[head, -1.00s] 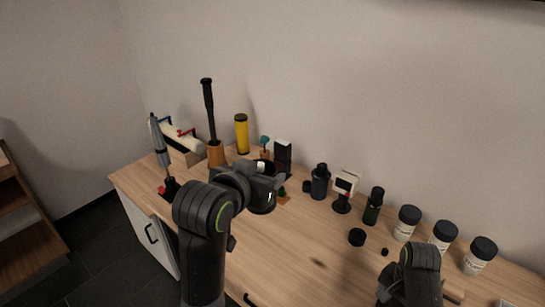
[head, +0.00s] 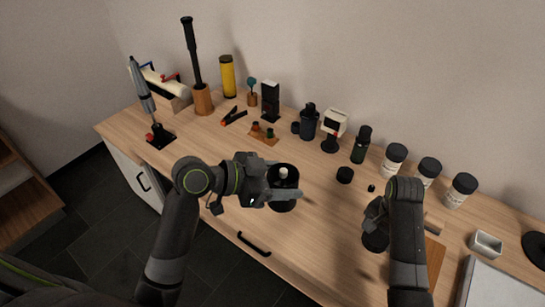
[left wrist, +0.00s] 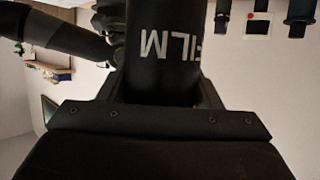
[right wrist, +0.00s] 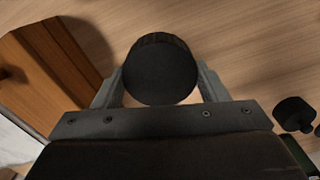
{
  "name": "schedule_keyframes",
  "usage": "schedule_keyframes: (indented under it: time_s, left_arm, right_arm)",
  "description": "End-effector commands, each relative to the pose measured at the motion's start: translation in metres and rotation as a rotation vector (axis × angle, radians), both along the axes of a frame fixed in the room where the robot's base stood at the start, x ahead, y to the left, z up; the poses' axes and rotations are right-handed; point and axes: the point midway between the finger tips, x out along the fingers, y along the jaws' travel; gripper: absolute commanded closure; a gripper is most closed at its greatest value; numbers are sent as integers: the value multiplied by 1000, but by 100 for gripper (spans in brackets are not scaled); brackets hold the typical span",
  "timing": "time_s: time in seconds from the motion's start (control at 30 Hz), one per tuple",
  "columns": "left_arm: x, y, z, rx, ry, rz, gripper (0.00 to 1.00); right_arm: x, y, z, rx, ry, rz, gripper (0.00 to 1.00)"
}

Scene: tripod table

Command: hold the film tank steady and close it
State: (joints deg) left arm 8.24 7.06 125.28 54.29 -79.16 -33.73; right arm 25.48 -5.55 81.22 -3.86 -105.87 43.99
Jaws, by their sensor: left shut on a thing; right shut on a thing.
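The film tank (head: 284,178) is a black cylinder with an open top; a white core shows inside it. My left gripper (head: 283,194) is shut around its side in the head view. White "FILM" lettering shows on the tank (left wrist: 162,50) between the jaws in the left wrist view. My right gripper (head: 374,222) is to the right of the tank, apart from it, and shut on a round black lid (head: 376,241). The lid (right wrist: 160,70) sits between both fingers in the right wrist view. I cannot tell whether tank or lid touches the table.
A small black cap (head: 345,175) lies between the arms. A brown tray (head: 264,136) is behind the tank. The wooden tabletop (head: 325,215) between the grippers is clear.

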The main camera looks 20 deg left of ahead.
Motion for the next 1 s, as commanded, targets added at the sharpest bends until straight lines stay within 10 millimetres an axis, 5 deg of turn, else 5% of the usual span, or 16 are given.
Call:
schedule_keyframes:
  time_s: [0.47, 1.0]
  left_arm:
    - [-21, -47, -61, -5, 1, -463, 82]
    - [-24, -52, -68, -2, -2, -523, 82]
  right_arm:
    - [0, 0, 0, 0, 0, 0, 55]
    - [0, 0, 0, 0, 0, 0, 55]
